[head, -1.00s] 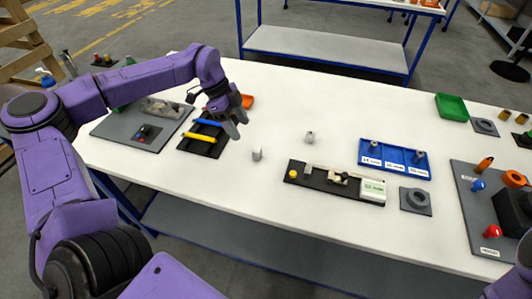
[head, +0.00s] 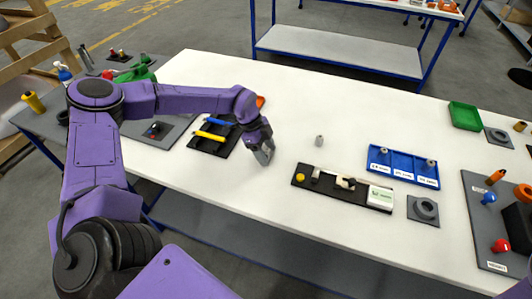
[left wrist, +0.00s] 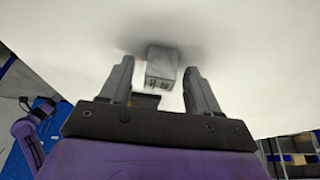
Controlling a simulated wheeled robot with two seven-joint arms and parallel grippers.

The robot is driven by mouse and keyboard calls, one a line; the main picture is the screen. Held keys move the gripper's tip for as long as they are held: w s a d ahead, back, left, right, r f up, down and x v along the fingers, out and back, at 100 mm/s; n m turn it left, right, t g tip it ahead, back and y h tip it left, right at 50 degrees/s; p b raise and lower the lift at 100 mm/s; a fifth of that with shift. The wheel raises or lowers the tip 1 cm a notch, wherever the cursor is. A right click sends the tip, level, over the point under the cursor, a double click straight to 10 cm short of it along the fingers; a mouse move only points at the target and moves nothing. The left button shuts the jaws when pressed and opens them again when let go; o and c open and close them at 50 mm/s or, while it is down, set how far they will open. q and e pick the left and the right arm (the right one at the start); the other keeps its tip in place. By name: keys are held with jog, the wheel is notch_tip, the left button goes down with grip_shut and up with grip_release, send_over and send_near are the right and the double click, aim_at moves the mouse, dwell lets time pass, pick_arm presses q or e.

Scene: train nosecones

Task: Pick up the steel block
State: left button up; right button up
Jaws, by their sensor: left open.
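The steel block (left wrist: 162,66) is a small grey block with dark markings on its near face. In the left wrist view it sits on the white table (head: 240,80) between the two fingers of my left gripper (left wrist: 159,70). A gap shows beside each finger, so the jaws are open around it. In the head view my left gripper (head: 264,154) points down at the table and its fingers mostly hide the block. My right gripper is not in view.
A small grey cylinder (head: 319,141) stands to the right. A black fixture (head: 325,184), a blue labelled tray (head: 402,165) and a green tray (head: 465,115) lie further right. A black tray with blue and yellow bars (head: 213,136) is close left. The table's back middle is clear.

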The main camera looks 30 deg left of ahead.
pick_arm(q)
grip_shut()
jog(key=shift+r, duration=0.2)
jog(key=shift+r, duration=0.3)
jog(key=s+d+r+b, duration=0.2)
jog(key=s+d+r, duration=0.1)
jog(key=s+r, duration=0.3)
jog(key=s+d+r+b, duration=0.3)
jog(key=s+r, duration=0.3)
jog(key=shift+s+d, duration=0.25)
jog(key=shift+s, duration=0.05)
